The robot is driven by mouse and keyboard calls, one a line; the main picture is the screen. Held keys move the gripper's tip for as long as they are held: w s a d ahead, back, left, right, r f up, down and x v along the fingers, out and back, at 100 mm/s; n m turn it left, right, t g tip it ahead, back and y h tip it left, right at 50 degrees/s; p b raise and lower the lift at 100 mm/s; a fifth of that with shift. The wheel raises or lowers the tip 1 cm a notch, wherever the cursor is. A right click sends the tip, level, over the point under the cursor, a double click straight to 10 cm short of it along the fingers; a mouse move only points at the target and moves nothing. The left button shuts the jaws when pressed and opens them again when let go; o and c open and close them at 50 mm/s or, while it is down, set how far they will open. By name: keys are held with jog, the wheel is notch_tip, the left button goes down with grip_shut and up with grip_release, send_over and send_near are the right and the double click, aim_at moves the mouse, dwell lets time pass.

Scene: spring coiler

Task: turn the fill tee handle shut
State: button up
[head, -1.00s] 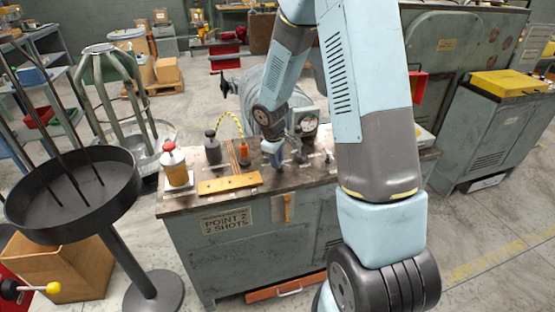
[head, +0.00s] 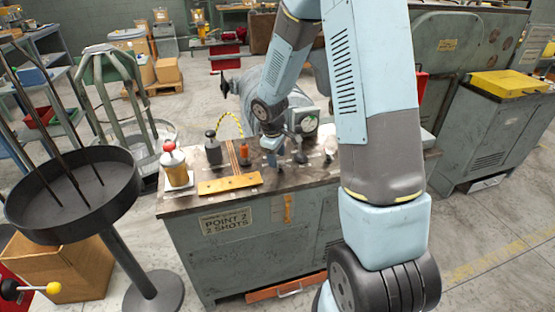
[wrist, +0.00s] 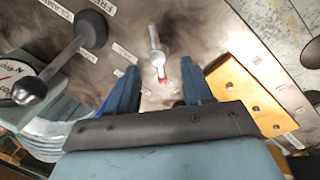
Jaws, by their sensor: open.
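My gripper (wrist: 160,84) is open over the bench top, with its two blue fingers spread apart. In the wrist view a small metal fitting with a red-tipped lever (wrist: 158,64) lies in the gap between the fingertips; it looks like the fill tee handle, but I cannot read a label for it. Neither finger appears to touch it. In the head view my gripper (head: 271,154) is low over the middle of the bench (head: 205,203), and the small handle is too small to tell there.
A black-knobbed lever (wrist: 62,70) and a dial gauge (wrist: 14,82) stand left in the wrist view. A yellow-orange plate (wrist: 248,92) lies close to the right finger. A red-capped bottle (head: 174,164) and a dark weight-like pot (head: 212,148) stand at the bench's left.

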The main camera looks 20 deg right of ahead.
notch_tip(320, 180, up, 12)
jog(key=s+a, duration=0.1)
jog(key=shift+s+a+f, duration=0.2)
jog(key=shift+s+a, duration=0.1)
jog(key=s+d+r+m+t, duration=0.2)
jog(key=s+r+m, duration=0.2)
jog(key=s+r, duration=0.85)
jog(key=s+r+m+t, duration=0.1)
jog(key=s+r+m, duration=0.1)
jog(key=s, duration=0.5)
jog(key=s+d+r+m+t+y, duration=0.1)
jog(key=s+r+m, duration=0.2)
jog(key=s, duration=0.4)
jog(key=shift+s+r+y, duration=0.3)
jog(key=shift+s+r, duration=0.05)
jog(key=shift+r, duration=0.2)
